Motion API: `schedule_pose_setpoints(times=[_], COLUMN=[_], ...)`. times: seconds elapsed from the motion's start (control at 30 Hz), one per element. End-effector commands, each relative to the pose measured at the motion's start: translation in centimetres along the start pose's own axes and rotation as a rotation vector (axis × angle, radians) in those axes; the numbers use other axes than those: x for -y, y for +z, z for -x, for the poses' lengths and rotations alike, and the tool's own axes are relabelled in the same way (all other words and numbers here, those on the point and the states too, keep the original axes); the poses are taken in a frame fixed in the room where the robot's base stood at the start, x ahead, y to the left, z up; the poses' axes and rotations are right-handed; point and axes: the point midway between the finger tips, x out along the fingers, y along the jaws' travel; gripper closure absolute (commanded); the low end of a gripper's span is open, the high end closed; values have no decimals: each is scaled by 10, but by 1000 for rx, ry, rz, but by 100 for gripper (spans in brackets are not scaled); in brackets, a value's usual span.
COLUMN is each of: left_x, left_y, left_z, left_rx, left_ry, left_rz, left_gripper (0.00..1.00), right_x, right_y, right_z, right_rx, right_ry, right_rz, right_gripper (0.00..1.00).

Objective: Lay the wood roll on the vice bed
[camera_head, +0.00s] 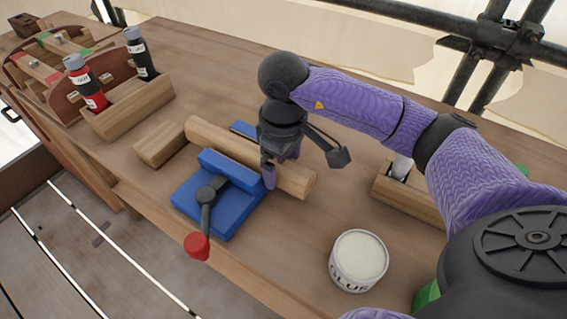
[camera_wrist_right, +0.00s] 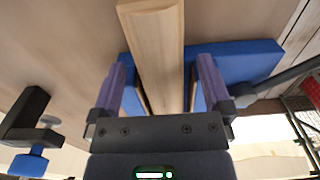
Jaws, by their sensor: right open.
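The wood roll (camera_head: 225,143) is a pale round bar lying across the blue vice (camera_head: 185,200), between its jaws, with both ends sticking out. In the right wrist view the roll (camera_wrist_right: 158,50) runs between my gripper's two fingers, with blue vice parts (camera_wrist_right: 245,62) behind it. My right gripper (camera_head: 282,165) points down over the roll, fingers open on either side of it; a gap shows on each side in the right wrist view. The vice bed under the roll is mostly hidden. My left gripper is not in view.
The vice's handle has a red knob (camera_head: 197,246) at the bench front. A glue tin (camera_head: 358,261) stands to the right. A wooden block (camera_head: 163,145) lies left of the roll. A wooden rack (camera_head: 125,105) with bottles is at the far left.

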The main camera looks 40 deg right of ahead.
Motion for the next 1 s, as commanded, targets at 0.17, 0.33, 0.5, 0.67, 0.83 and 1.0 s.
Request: schedule_pose_setpoints(times=[0.17,0.33,0.5,0.67,0.83,1.0], left_x=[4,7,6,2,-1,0], left_y=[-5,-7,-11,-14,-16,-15], left_z=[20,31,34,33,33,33], left_rx=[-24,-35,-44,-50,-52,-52], left_ry=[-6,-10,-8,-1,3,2], left_rz=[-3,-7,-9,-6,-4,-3], left_gripper=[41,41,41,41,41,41], right_x=[0,0,0,0,0,0], right_y=[-1,0,0,0,0,0], right_z=[58,96,108,108,108,108], right_rx=[-8,-6,-2,-1,-1,-1], right_ry=[3,3,1,0,0,0], right_rz=[0,0,0,0,0,0], right_gripper=[0,0,0,0,0,0])
